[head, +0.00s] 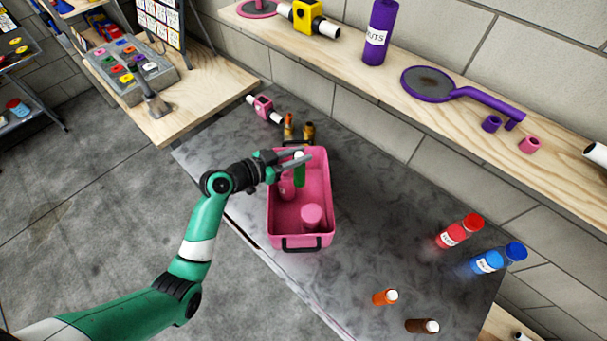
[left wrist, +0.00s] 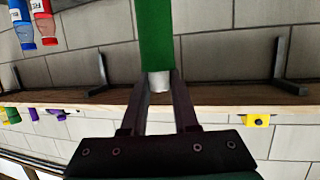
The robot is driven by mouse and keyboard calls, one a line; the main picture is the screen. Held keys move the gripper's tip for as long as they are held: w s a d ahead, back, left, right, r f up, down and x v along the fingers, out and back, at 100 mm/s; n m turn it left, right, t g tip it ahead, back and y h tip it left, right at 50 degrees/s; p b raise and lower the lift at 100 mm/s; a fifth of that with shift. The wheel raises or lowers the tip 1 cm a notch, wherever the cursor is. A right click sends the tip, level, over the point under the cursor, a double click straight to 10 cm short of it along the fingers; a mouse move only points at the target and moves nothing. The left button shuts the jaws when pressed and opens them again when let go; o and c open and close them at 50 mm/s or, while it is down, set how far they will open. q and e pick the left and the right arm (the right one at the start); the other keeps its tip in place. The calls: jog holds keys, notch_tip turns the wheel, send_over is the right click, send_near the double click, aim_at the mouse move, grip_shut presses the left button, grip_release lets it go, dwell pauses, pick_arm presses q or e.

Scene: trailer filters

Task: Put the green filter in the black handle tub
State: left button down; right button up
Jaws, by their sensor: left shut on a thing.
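My left gripper (head: 298,158) is shut on the green filter (head: 300,174), a green cylinder with a white end. The filter hangs down over the pink tub (head: 282,218), which has black handles at its ends. From the head view I cannot tell exactly how far its lower end is above the tub's floor. The left wrist view shows the green filter (left wrist: 157,35) with its white end between the fingers of my left gripper (left wrist: 160,88). Pink pieces (head: 312,215) lie inside the tub. My right gripper is not in view.
A red-capped bottle (head: 460,231) and a blue-capped bottle (head: 498,259) stand on the grey table's right side, with an orange filter (head: 384,297) and a brown filter (head: 421,326) nearer. Small fittings (head: 288,127) stand behind the tub. A wooden shelf (head: 370,65) runs along the wall.

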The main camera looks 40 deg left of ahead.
pick_arm(q)
jog(key=b, duration=0.3)
send_over(299, 186)
notch_tip(299, 186, down, 4)
jog(key=shift+w+a+f, duration=0.35)
jog(key=shift+w+f, duration=0.05)
jog(key=shift+f, duration=0.1)
notch_tip(299, 186, down, 10)
jog(key=b, duration=0.3)
jog(key=shift+b, duration=0.35)
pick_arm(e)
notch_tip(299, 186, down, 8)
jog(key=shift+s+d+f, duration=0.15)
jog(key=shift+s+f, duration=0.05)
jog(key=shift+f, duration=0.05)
pick_arm(q)
jog(key=shift+f, duration=0.1)
jog(key=c, duration=0.9)
grip_release()
jog(key=shift+c, duration=0.2)
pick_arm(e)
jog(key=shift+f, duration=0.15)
